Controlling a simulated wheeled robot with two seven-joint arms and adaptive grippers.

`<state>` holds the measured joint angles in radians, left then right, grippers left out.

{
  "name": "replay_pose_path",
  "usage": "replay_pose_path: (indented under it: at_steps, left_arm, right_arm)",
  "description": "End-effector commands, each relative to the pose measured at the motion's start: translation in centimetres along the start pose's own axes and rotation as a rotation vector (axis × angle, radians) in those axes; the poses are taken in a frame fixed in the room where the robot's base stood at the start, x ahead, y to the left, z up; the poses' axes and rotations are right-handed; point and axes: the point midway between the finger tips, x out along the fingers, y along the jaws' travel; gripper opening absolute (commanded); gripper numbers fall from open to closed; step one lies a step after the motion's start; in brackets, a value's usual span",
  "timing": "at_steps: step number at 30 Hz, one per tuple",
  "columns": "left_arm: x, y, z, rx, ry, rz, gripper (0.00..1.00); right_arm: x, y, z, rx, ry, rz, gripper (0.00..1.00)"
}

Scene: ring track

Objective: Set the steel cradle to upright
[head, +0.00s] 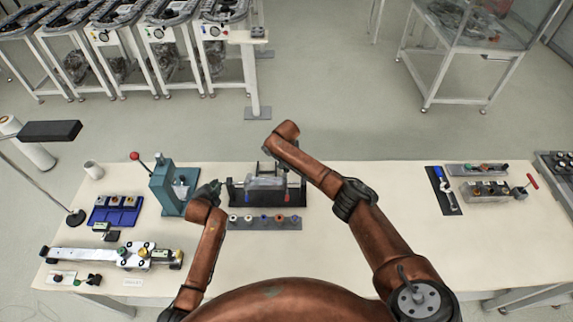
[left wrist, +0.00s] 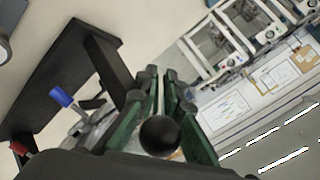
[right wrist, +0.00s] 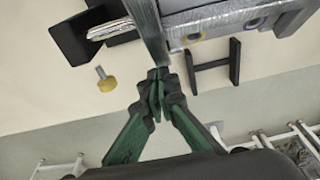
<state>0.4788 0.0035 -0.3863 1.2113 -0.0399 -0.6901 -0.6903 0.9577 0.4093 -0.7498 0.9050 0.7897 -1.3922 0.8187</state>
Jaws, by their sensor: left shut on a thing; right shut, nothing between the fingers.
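The steel cradle (head: 267,183) is a grey metal body between the black uprights of a dark stand (head: 236,192) at the middle of the table. Its exact tilt is hard to tell. My left gripper (head: 214,188) is at the stand's left side. In the left wrist view its fingers are shut on a black ball knob (left wrist: 159,135). My right gripper (right wrist: 158,75) is shut and empty, with its tips close to a grey steel plate of the cradle (right wrist: 150,30); I cannot tell whether they touch. In the head view my right arm hides that gripper.
A grey strip with several coloured round parts (head: 265,222) lies in front of the stand. A teal press (head: 175,187) with a red-knobbed lever stands to the left, beside a blue tray (head: 115,212). A black mat with a tool (head: 444,190) lies right. The table between is clear.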

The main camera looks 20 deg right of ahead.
Motion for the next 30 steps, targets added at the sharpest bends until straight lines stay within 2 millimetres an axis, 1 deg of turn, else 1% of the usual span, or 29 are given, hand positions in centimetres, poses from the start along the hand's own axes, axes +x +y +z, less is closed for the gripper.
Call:
replay_pose_path:
  at_steps: [8, 13, 20, 21, 28, 30]
  left_arm:
    - [0.0, 0.0, 0.0, 0.0, 0.001, 0.0, 0.0]
    - [0.0, 0.0, 0.0, 0.0, 0.001, 0.0, 0.0]
    - [0.0, 0.0, -0.1, 0.0, 0.002, -0.001, 0.0]
    - [0.0, 0.0, -0.1, 0.0, 0.002, -0.001, 0.1]
    - [0.0, 0.1, 0.1, -0.001, -0.001, 0.002, 0.26]
    - [0.0, 0.1, 0.1, -0.001, -0.001, 0.002, 0.26]
  right_arm:
    - [0.1, 0.0, 0.0, 0.0, 0.0, 0.0, 0.0]
    - [1.1, -0.1, 0.7, 0.0, -0.004, -0.002, 0.0]
    - [1.3, 0.1, 0.9, 0.0, -0.008, 0.001, 0.0]
    - [1.4, 0.1, 0.9, 0.001, -0.009, 0.001, 0.0]
    - [1.4, 0.1, 1.0, 0.0, -0.01, 0.002, 0.0]
    - [1.3, 0.1, 0.9, 0.0, -0.01, 0.002, 0.0]
